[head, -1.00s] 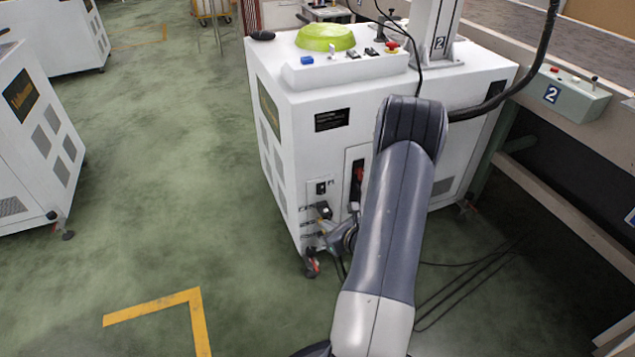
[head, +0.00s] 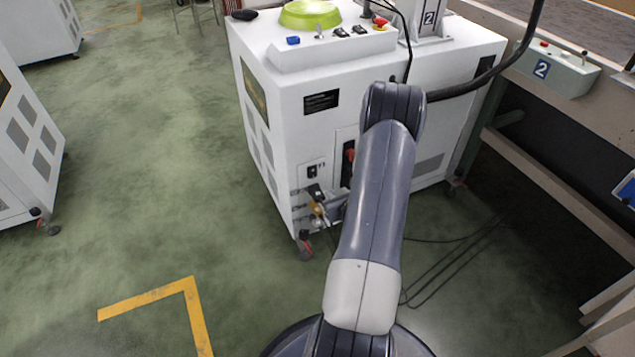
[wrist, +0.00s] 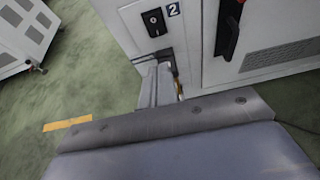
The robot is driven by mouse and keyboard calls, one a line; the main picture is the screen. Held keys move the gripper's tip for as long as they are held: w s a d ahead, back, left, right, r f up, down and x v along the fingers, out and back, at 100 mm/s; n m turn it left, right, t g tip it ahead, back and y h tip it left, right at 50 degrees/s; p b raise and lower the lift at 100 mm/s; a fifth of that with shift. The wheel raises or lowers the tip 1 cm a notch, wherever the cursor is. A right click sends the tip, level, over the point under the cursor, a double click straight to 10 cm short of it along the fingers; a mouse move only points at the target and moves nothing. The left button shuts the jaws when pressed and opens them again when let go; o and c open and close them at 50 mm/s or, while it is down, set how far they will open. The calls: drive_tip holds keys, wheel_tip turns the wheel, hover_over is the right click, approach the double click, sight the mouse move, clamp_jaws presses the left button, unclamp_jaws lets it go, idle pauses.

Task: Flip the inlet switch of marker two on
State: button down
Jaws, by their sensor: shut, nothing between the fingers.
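The white cabinet of marker two (head: 345,105) stands ahead of me. I cannot tell which way the rocker is tipped. My gripper (wrist: 158,70) is shut and empty, with its narrow grey fingers low at the cabinet, below the switch and apart from it. In the head view the gripper is small and partly hidden behind my arm.
A red-handled switch (wrist: 231,25) sits right of the inlet switch. Black cables (head: 450,265) lie on the floor at right. The conveyor frame (head: 560,175) with control box two (head: 555,68) bounds the right side. Green floor at left is open, with yellow tape (head: 150,298).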

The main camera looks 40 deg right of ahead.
sight(313, 178)
drive_tip(key=x, duration=0.3)
drive_tip(key=b+x, duration=0.1)
drive_tip(key=x, duration=0.2)
drive_tip(key=b+x, duration=0.1)
drive_tip(key=x, duration=0.2)
drive_tip(key=shift+w+d+r, duration=0.1)
drive_tip(key=shift+w+r, duration=0.15)
drive_tip(key=shift+w, duration=0.15)
drive_tip(key=shift+w+d, duration=0.15)
drive_tip(key=shift+w, duration=0.35)
